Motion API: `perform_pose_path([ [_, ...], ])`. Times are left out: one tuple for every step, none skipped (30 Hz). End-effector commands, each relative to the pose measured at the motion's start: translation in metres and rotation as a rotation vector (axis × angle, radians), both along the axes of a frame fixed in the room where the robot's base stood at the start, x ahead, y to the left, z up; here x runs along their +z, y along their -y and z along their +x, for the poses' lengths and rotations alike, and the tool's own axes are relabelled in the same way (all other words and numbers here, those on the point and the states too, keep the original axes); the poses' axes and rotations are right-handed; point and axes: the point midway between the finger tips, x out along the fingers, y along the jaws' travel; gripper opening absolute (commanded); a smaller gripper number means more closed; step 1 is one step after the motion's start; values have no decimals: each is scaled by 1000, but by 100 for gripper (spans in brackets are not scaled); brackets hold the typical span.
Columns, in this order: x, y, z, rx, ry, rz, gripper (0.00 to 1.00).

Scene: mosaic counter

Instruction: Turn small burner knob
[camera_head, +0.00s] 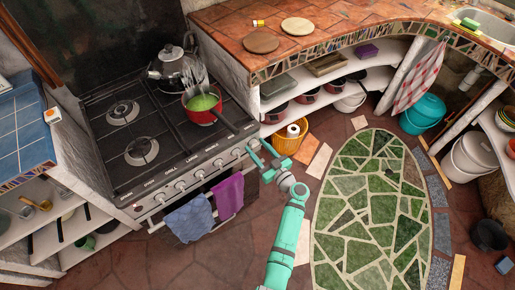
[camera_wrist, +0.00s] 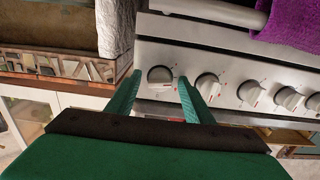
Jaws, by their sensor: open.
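The stove (camera_head: 165,125) has a row of round silver knobs along its front panel. In the wrist view, one end knob (camera_wrist: 160,75) shows between the tips of my gripper (camera_wrist: 160,84), with a gap on each side. The gripper's green fingers are open and hold nothing. In the head view my gripper (camera_head: 261,153) is at the right end of the knob row, close to the stove front. I cannot read which label belongs to this knob. Another knob (camera_wrist: 208,86) sits just right of the right finger in the wrist view.
A red pot (camera_head: 203,117) and a kettle (camera_head: 176,70) stand on the stove. A purple towel (camera_head: 228,196) and a blue towel (camera_head: 190,222) hang from the oven handle. The green mosaic floor (camera_head: 365,205) is clear.

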Motion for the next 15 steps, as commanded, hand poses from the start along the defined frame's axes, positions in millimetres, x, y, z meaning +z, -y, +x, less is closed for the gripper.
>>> perform_pose_path([
  [0, 0, 0, 0, 0, 0, 47],
  [0, 0, 0, 0, 0, 0, 40],
  [0, 0, 0, 0, 0, 0, 30],
  [0, 0, 0, 0, 0, 0, 23],
  [0, 0, 0, 0, 0, 0, 16],
  [0, 0, 0, 0, 0, 0, 7],
  [0, 0, 0, 0, 0, 0, 7],
  [0, 0, 0, 0, 0, 0, 7],
  [0, 0, 0, 0, 0, 0, 7],
  [0, 0, 0, 0, -1, 1, 7],
  [0, 0, 0, 0, -1, 2, 7],
  [0, 0, 0, 0, -3, 4, 7],
  [0, 0, 0, 0, -5, 6, 7],
  [0, 0, 0, 0, -7, 10, 7],
  [0, 0, 0, 0, -12, 17, 7],
])
